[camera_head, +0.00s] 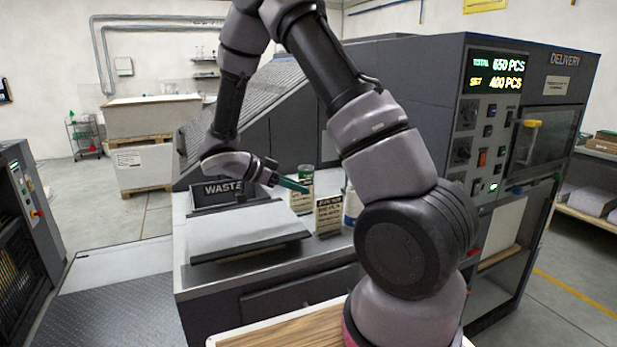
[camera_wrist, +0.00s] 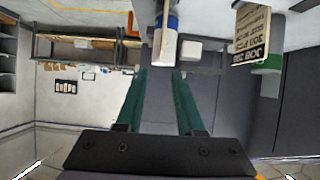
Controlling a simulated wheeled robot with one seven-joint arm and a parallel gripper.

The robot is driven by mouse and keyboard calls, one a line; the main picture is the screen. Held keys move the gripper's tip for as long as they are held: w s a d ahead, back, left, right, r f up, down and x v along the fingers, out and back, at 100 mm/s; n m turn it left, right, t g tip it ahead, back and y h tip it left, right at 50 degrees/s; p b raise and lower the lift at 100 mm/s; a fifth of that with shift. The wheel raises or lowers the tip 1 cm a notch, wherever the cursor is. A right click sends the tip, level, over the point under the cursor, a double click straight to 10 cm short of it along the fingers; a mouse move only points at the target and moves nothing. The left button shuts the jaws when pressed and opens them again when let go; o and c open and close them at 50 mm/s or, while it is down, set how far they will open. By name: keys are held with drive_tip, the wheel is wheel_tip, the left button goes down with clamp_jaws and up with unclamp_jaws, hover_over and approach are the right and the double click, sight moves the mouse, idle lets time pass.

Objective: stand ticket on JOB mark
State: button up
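A tan card with dark lettering (camera_head: 329,215), which looks like the ticket, stands upright on the grey machine top. In the wrist view the card (camera_wrist: 251,36) appears upside down at the upper right, close to a white and green can (camera_wrist: 267,62). My gripper (camera_head: 305,188) is above the machine top, left of the card and higher. Its green fingers cross in front of the can (camera_head: 300,203). In the wrist view the fingers (camera_wrist: 163,75) are apart, with nothing held between them. I cannot make out a JOB mark.
A blue and white container (camera_head: 352,205) stands right of the card, partly hidden by my arm; it also shows ahead of my fingers in the wrist view (camera_wrist: 166,42). A WASTE bin (camera_head: 222,194) and a pale flat slab (camera_head: 245,230) lie left. The control cabinet (camera_head: 490,130) rises right.

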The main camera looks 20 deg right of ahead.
drive_tip(key=s+a+r+n+t+y, duration=0.1)
drive_tip(key=s+r+n+t+y, duration=0.2)
drive_tip(key=s+r+n+y, duration=0.3)
drive_tip(key=s+a+r+n+t+y, duration=0.2)
drive_tip(key=s+r+n+t+y, duration=0.2)
drive_tip(key=s+r, duration=0.9)
drive_tip(key=shift+r+n+y, duration=1.7)
drive_tip(key=shift+r+y, duration=0.4)
drive_tip(key=shift+r, duration=0.6)
